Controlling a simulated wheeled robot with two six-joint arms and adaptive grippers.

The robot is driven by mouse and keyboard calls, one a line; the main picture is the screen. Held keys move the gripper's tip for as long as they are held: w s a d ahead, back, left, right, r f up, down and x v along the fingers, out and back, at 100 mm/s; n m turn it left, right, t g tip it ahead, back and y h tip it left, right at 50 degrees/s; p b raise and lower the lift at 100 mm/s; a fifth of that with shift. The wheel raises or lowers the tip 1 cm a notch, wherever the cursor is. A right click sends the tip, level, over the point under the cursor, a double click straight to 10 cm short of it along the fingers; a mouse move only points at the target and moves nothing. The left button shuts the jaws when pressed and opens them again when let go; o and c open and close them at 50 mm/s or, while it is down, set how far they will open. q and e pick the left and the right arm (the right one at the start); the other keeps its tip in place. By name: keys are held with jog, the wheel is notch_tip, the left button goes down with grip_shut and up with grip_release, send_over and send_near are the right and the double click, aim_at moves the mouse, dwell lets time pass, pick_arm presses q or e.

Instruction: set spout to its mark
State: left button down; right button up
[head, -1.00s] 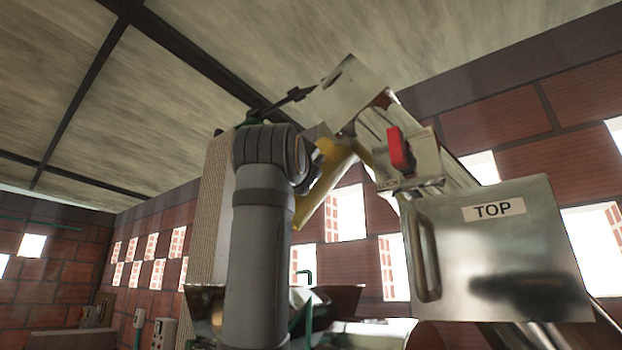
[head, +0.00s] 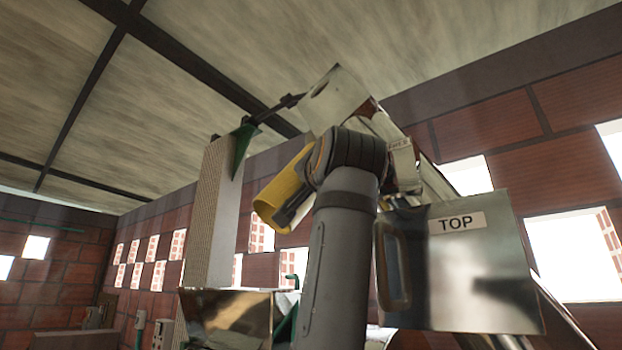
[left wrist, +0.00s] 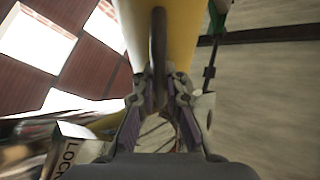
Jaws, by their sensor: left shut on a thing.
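The spout is a yellow tube (head: 280,198) high on the metal machine, tilted with its open end down to the left. In the left wrist view the yellow tube (left wrist: 180,35) fills the top middle, with a dark bar (left wrist: 158,45) along it. My left gripper (left wrist: 160,95) is shut on this bar, close under the tube. In the head view my grey arm covers the tube's upper right end and much of the gripper. I cannot make out a mark for the spout. My right gripper is in neither current view.
A metal box marked TOP (head: 455,275) with a handle is at the right. A label reading LOCK (left wrist: 70,152) shows in the left wrist view. A shiny metal hopper (head: 235,312) is below, and a pale ribbed column (head: 212,215) stands left of the spout.

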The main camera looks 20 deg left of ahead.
pick_arm(q)
jog(key=shift+s+r, duration=0.1)
jog(key=shift+r, duration=0.05)
jog(key=c, duration=1.4)
grip_release()
jog(key=shift+a, duration=0.25)
jog(key=shift+d, duration=0.1)
